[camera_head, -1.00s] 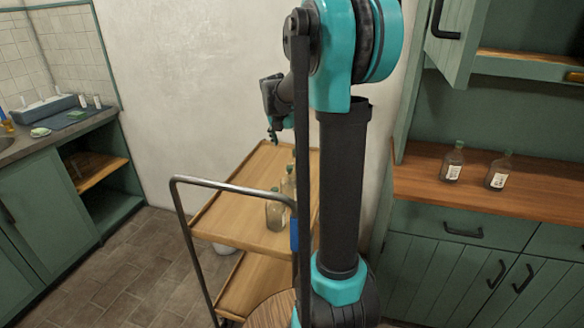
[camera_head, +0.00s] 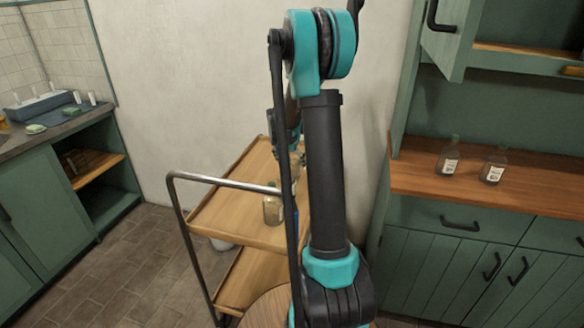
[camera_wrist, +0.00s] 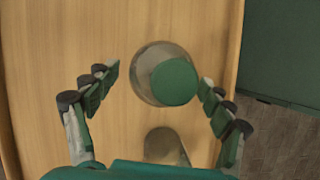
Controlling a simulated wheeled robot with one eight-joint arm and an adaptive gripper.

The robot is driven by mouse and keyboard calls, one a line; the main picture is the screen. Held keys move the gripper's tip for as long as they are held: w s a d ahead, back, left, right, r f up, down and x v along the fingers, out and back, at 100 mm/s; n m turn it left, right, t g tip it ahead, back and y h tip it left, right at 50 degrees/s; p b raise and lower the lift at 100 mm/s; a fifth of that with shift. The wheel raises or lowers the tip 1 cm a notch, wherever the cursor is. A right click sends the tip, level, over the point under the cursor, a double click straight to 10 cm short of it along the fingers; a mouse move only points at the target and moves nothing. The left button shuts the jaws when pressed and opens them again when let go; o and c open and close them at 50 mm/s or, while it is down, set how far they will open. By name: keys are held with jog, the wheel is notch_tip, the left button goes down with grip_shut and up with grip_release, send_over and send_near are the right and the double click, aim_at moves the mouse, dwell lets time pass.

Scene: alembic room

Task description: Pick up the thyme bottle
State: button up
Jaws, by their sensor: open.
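My gripper (camera_wrist: 160,76) is open in the wrist view. A clear bottle with a green cap (camera_wrist: 174,82) stands below, seen from above, with one finger on each side. The right finger looks close to the cap; I cannot tell if it touches. Part of another rounded glass thing (camera_wrist: 165,146) shows nearer the palm. In the head view a bottle (camera_head: 273,209) stands on the wooden cart, with others partly hidden behind my arm. Two labelled bottles, one left (camera_head: 449,158) and one right (camera_head: 494,165), stand on the counter. I cannot read which bottle is thyme.
The cart (camera_head: 222,214) has a wooden top, a metal handle (camera_head: 225,182) and a lower shelf. A wall stands behind it. The green cabinet counter (camera_head: 420,178) is at the right, and a sink counter (camera_head: 60,128) at the left.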

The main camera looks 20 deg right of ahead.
jog(key=shift+x, duration=1.45)
jog(key=c, duration=1.6)
